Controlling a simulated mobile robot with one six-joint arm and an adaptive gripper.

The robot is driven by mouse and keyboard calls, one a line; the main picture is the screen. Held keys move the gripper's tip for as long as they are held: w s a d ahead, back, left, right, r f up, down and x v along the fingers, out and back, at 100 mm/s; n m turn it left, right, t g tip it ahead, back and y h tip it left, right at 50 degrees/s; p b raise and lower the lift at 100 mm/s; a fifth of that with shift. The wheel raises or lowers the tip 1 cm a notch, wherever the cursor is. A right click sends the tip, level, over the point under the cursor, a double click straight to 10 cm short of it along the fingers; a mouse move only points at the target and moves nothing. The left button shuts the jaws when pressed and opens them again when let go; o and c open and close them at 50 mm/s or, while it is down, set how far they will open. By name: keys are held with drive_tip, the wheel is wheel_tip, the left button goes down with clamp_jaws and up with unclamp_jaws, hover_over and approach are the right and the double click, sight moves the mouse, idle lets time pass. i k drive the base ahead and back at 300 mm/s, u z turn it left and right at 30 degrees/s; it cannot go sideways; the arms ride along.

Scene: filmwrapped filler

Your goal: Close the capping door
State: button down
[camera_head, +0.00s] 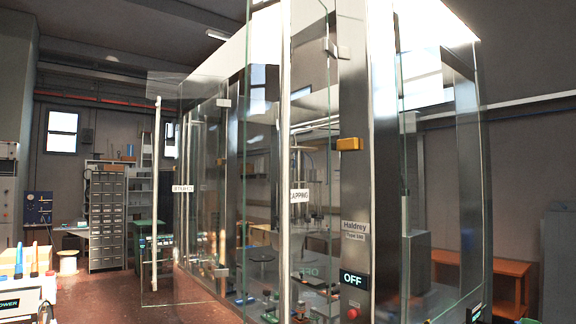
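The capping door is a tall clear glass pane (265,120) on the front of a glass-walled machine. A white label (299,195) on it reads "APPING", its first letter hidden. A hinge (336,48) shows at its upper right, by the steel post (355,120). A pale vertical bar, seemingly its handle (284,150), runs beside the label. The pane appears swung outward toward me, its free edge at left; the exact angle is hard to tell through the glass. Its bottom is cut off by the frame. My gripper is not in view.
Another glass door (165,240) with a white handle stands open farther left. The post carries an OFF display (354,279), a yellow block (349,144) and a red button (352,313). Brown floor (110,288) is open at left. A cluttered bench (25,285) stands lower left.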

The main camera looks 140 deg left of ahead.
sight(287, 196)
drive_tip(key=u, duration=4.5)
drive_tip(key=i, duration=0.9)
drive_tip(key=u, duration=0.1)
